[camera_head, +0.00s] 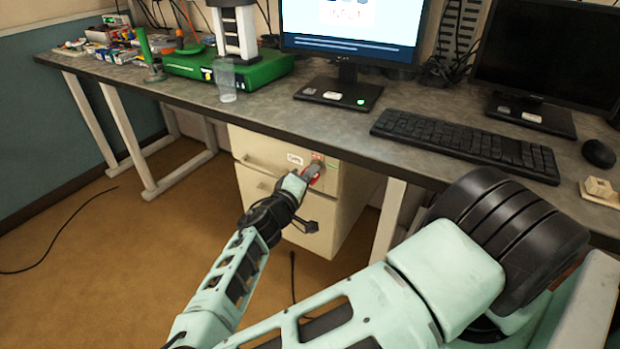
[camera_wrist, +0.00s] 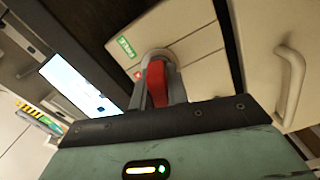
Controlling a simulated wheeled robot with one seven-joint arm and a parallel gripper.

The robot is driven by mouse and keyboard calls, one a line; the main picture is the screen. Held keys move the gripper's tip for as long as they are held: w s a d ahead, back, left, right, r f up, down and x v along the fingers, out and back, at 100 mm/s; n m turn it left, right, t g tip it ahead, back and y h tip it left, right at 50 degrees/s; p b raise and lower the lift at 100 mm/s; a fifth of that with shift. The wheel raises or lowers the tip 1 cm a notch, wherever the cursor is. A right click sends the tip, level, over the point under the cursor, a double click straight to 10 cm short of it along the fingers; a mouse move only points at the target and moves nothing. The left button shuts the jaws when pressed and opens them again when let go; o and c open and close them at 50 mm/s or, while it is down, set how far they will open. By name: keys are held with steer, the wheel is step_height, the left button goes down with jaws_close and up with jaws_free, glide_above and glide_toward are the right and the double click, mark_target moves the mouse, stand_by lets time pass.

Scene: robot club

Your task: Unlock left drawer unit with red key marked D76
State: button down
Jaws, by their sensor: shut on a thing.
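The cream drawer unit (camera_head: 262,152) stands under the desk in the head view, with its top drawer front facing me. My gripper (camera_head: 310,172) is at the upper right of that drawer front, shut on the red key (camera_head: 315,179). In the wrist view, my gripper (camera_wrist: 158,85) holds the red key (camera_wrist: 156,82) between its fingers against the drawer front (camera_wrist: 185,35). The fingers hide the lock and the key's tip, so I cannot tell how far the key is in. No key marking is readable.
The desk (camera_head: 300,110) overhangs the unit. A keyboard (camera_head: 465,143), a monitor (camera_head: 350,30), a clear cup (camera_head: 225,80) and a green machine (camera_head: 228,65) stand on it. Desk legs (camera_head: 125,135) flank the unit. A cable (camera_head: 60,235) lies on the floor.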

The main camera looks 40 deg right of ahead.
stand_by(0.4)
steer(key=shift+m+b, duration=0.65)
steer(key=shift+m, duration=0.05)
steer(key=shift+m+b, duration=1.25)
steer(key=shift+m, duration=0.15)
steer(key=shift+m+b, duration=1.25)
steer(key=shift+m, duration=0.15)
steer(key=shift+m+b, duration=1.8)
steer(key=shift+b, duration=0.3)
steer(key=c, duration=0.8)
jaws_free()
steer(key=shift+o, duration=0.2)
steer(key=shift+a, duration=0.1)
steer(key=b+v, duration=0.2)
steer(key=v, duration=0.7)
